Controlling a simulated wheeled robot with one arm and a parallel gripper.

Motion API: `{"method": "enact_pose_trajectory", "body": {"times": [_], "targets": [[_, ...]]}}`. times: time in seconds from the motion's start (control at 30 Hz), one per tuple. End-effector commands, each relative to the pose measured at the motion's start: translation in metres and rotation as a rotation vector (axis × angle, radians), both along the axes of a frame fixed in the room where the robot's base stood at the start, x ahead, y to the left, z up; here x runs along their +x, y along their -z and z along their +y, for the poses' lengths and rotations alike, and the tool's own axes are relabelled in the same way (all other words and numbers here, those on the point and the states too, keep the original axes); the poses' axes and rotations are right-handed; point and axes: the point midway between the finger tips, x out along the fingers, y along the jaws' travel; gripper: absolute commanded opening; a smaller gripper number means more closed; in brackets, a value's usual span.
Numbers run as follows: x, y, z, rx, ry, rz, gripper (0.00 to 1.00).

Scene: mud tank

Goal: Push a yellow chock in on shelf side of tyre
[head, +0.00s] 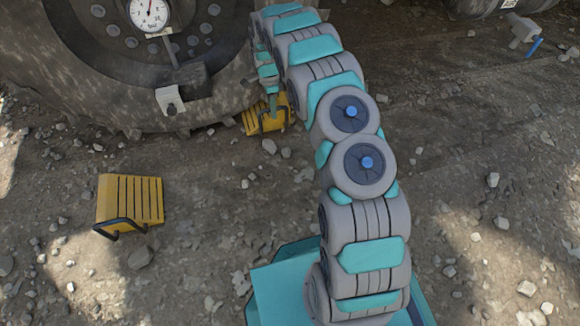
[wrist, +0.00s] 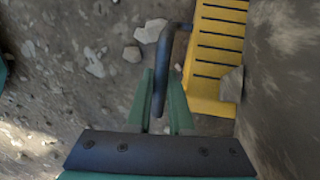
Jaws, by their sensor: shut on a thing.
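A large muddy tyre (head: 100,100) stands at the upper left in the head view. One yellow chock (head: 249,121) with dark slots lies on the ground at the tyre's lower right side; whether it touches the tyre is hard to tell. My gripper (head: 272,101) reaches down to it, partly hidden by my arm. In the wrist view the green fingers (wrist: 161,102) are shut on the chock's black bar handle (wrist: 163,68), with the yellow chock body (wrist: 217,45) to the right. A second yellow chock (head: 130,199) with a black handle lies apart on the ground at left.
A round dial gauge (head: 149,14) and a grey bracket (head: 170,99) are at the tyre. A grey stone (wrist: 231,83) lies against the chock. A grey tool with a blue part (head: 523,32) lies at the upper right. Stones dot the otherwise open ground.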

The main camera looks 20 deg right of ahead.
Motion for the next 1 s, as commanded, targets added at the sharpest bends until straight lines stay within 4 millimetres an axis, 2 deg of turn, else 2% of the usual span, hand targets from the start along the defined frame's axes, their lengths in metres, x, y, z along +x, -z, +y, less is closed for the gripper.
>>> {"method": "enact_pose_trajectory", "body": {"times": [0.2,0.43,0.47,0.7,0.77,0.93,1.0], "targets": [[-0.0003,0.0003,0.008,0.001,-0.001,0.001,0.0],[-0.0004,0.0002,0.0084,0.001,-0.001,0.001,0.0],[-0.0006,0.0003,0.0085,0.001,-0.001,0.001,0.23],[-0.0004,0.0002,0.008,0.0,0.0,0.001,0.5],[-0.0004,0.0001,0.0079,0.0,0.0,0.001,0.55],[-0.0007,0.0007,0.0077,0.0,0.0,0.001,0.56],[-0.0006,0.0006,0.0077,0.0,0.0,0.001,0.64]]}}
